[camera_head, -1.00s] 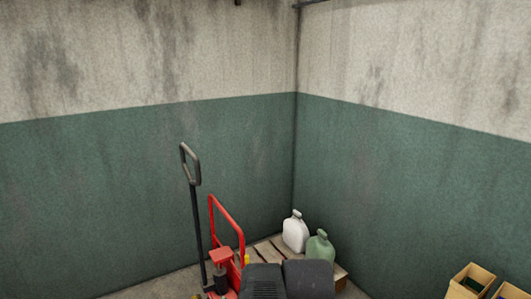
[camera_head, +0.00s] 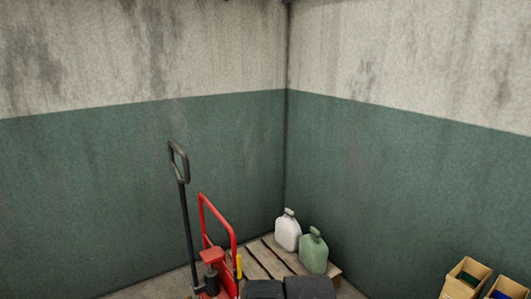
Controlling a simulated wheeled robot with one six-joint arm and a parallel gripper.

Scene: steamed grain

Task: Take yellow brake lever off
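A small upright yellow piece (camera_head: 239,266), which looks like the yellow brake lever, shows at the right side of a red wheeled truck (camera_head: 219,225) low in the head view. The truck has a red tubular frame and a tall black handle (camera_head: 186,215). The lever's lower end and its mounting are hard to make out. Dark rounded shapes at the bottom edge, just right of the lever, look like parts of my arm. My gripper's fingers do not show.
A wooden pallet (camera_head: 262,262) stands in the corner behind the truck, with a white jug (camera_head: 287,234) and a green jug (camera_head: 313,254) on it. Open tan bins (camera_head: 466,279) stand at the lower right. Green-and-grey walls close the corner.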

